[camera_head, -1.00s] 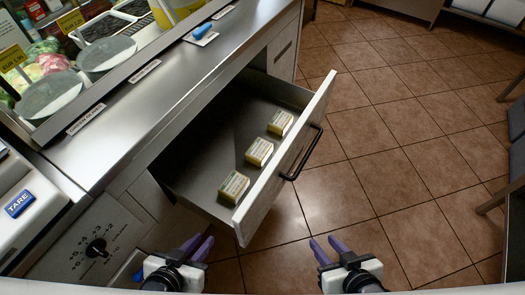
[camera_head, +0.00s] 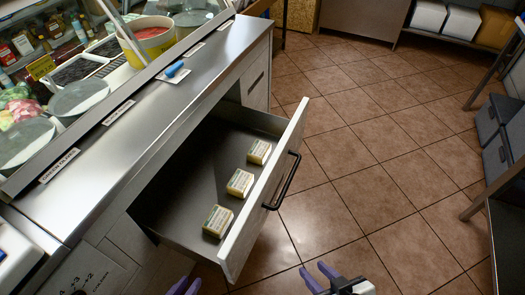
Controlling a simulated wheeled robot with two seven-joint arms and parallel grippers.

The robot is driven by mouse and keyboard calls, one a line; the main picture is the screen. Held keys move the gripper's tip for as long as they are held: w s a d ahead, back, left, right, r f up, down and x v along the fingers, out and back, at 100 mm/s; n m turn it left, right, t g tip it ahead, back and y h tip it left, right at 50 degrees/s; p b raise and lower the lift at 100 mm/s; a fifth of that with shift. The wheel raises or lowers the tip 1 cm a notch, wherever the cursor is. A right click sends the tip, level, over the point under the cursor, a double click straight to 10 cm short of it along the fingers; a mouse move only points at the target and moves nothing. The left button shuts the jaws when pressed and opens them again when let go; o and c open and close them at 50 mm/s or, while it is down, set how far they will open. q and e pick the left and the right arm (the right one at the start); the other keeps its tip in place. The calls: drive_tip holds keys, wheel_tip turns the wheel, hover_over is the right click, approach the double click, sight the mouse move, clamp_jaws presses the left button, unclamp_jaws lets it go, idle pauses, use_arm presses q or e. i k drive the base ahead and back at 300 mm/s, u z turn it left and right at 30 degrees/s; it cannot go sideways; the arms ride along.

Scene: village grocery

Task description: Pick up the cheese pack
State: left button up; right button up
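Three small cheese packs with yellowish sides and pale labelled tops lie in a row in the open drawer (camera_head: 180,205). They are the near pack (camera_head: 218,221), the middle pack (camera_head: 240,183) and the far pack (camera_head: 260,152), all close to the drawer's front panel. My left gripper (camera_head: 184,287) shows only its purple fingertips at the bottom edge, below the drawer's near corner; its opening is cut off. My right gripper (camera_head: 318,275) is over the floor to the right of the drawer, its purple fingers apart with nothing between them. Neither gripper touches a pack.
The drawer's front panel with its black handle (camera_head: 283,182) juts out over the tiled floor (camera_head: 345,170). The steel counter (camera_head: 130,140) above holds a blue item (camera_head: 174,69) and label strips. Grey bins (camera_head: 492,125) stand at the right. Floor between is clear.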

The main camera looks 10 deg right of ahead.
sight(258, 154)
drive_tip(key=k, duration=0.5)
drive_tip(key=z, duration=1.6)
drive_tip(key=i, duration=2.4)
drive_tip(key=u, duration=4.05)
